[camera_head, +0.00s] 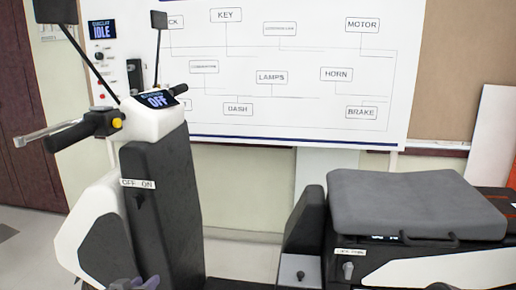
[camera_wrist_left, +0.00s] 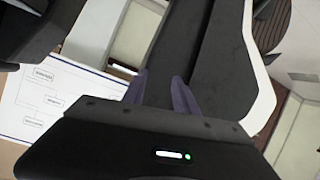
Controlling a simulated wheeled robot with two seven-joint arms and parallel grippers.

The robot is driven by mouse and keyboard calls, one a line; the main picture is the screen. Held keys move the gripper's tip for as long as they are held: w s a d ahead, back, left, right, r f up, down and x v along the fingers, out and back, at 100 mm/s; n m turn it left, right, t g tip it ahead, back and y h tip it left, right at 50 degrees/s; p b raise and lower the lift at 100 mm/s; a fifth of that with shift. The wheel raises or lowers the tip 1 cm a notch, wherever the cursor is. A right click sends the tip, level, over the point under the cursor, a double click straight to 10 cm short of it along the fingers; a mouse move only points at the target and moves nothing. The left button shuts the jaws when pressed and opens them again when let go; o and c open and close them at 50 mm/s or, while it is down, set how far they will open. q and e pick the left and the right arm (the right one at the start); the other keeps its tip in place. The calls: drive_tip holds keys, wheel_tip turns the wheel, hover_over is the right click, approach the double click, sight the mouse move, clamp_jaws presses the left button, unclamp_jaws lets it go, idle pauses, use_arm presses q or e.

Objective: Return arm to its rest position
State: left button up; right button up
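My left gripper (camera_head: 136,284) shows only as purple-grey fingertips at the bottom edge of the head view, low in front of the scooter's dark front panel. In the left wrist view the same gripper (camera_wrist_left: 161,88) has its two fingers apart, with nothing held between them. The scooter's black panel (camera_wrist_left: 205,65) lies beyond the fingers there. A small dark shape (camera_head: 440,287) at the bottom edge of the head view may be the tip of my right gripper; too little shows to tell its state.
The scooter front (camera_head: 165,190) carries a key switch (camera_head: 140,200) under an OFF/ON label, a display (camera_head: 158,98) reading OFF, and a handlebar (camera_head: 80,130) with mirrors. A grey seat (camera_head: 410,203) stands at right. A whiteboard diagram (camera_head: 290,60) hangs behind. Free floor (camera_head: 235,260) shows between front and seat.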

use_arm(q)
drive_tip(key=s+d+f+g+p, duration=0.1)
drive_tip(key=s+d+f+g, duration=0.15)
drive_tip(key=f, duration=0.35)
drive_tip(key=s+d+f+g+p, duration=0.1)
drive_tip(key=s+d+f, duration=0.1)
drive_tip(key=d+f, duration=0.3)
drive_tip(key=s+d+f+g+h+p, duration=0.1)
drive_tip(key=s+d+f+g, duration=0.2)
drive_tip(key=s, duration=0.5)
drive_tip(key=s+d+f+g+h+p, duration=0.1)
drive_tip(key=s+d+f+g+p, duration=0.1)
drive_tip(key=s+d+f, duration=0.4)
drive_tip(key=s+d+f+g+h+p, duration=0.1)
drive_tip(key=s+d+f+g, duration=0.3)
drive_tip(key=s+f, duration=0.3)
drive_tip(key=s+d, duration=0.1)
drive_tip(key=s, duration=0.3)
drive_tip(key=shift+d, duration=0.25)
drive_tip(key=shift+f, duration=0.1)
